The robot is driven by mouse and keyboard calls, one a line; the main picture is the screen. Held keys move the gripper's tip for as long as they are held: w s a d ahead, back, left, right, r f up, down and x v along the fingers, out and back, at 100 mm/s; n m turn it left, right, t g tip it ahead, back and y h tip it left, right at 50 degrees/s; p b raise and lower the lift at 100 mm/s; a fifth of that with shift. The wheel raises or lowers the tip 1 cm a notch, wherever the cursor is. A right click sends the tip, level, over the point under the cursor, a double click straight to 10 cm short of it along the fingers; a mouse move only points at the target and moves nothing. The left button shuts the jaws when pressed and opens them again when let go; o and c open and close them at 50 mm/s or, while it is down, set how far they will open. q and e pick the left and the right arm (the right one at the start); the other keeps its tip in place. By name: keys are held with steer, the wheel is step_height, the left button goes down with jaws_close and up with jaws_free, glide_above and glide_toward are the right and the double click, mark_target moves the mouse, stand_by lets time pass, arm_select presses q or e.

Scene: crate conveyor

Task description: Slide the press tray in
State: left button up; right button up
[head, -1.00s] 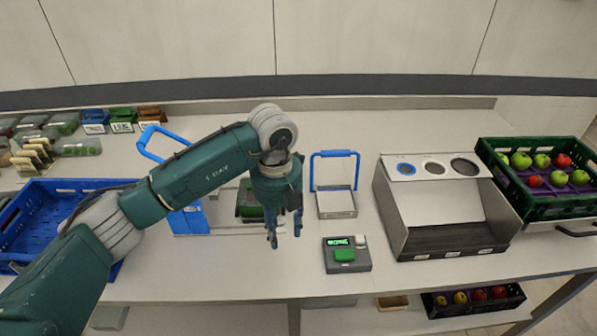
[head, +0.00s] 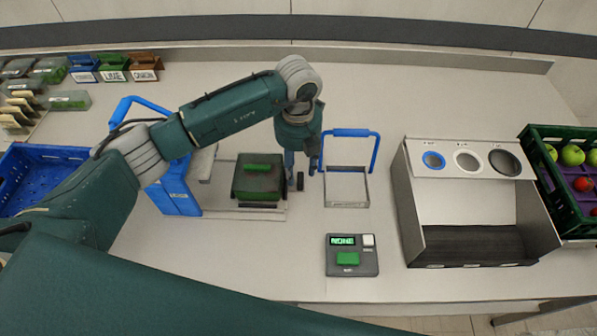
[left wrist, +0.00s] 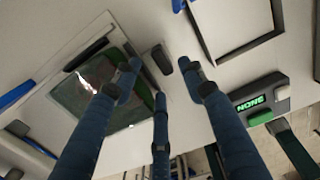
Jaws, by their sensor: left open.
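The press tray (head: 270,212) is a flat pale plate drawn out to the right of the blue press (head: 176,190). A dark green box with a clear top (head: 257,190) sits on it; a green bar (head: 257,167) shows on top. A small dark upright handle (head: 300,181) stands at the tray's right edge; it also shows in the left wrist view (left wrist: 161,60). My left gripper (head: 302,166) is open, pointing down close to the handle. In the left wrist view its fingers (left wrist: 160,85) spread near the handle; contact cannot be told. My right gripper is out of view.
A second blue-handled frame (head: 346,188) stands right of the left gripper. In front of it is a grey device (head: 351,256) reading "NONE" with a green button. A metal bin unit (head: 475,200) stands further right, a blue crate (head: 35,172) at left. The front middle of the counter is clear.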

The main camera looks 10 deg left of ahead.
mark_target(298, 177)
arm_select(q)
step_height(298, 177, down, 5)
steer(key=shift+w+r+p, duration=0.15)
steer(key=shift+p, duration=0.4)
steer(key=shift+f, duration=0.2)
steer(key=c, duration=0.4)
jaws_close()
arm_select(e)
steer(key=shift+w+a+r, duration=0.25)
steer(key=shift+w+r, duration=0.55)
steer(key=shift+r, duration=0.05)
